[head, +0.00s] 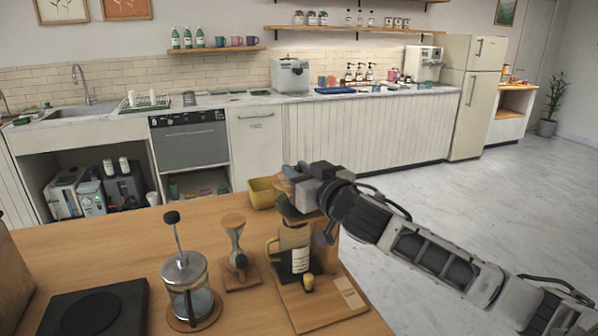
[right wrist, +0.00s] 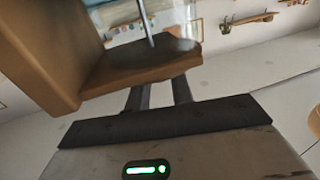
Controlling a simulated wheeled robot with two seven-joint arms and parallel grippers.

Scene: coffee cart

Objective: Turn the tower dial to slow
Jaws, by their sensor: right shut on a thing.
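The coffee tower stands near the front of the wooden counter, on a wooden base (head: 318,312). A glass carafe (head: 293,240) with a white label is in its lower part. My right gripper (head: 292,187) is at the tower's upper part, shut on a wooden part there. In the right wrist view its two dark fingers (right wrist: 160,92) reach up to this brown wooden part (right wrist: 125,70), with a dark disc and a thin metal rod above. The dial and its setting cannot be made out; my gripper hides much of the tower's top. My left gripper is not in view.
Left of the tower stand a wood-and-glass brewer (head: 235,240) and a French press (head: 186,275). A black flat scale or plate (head: 95,310) lies at the front left. A yellow container (head: 262,193) is behind the tower. Open floor (head: 450,220) lies to the right.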

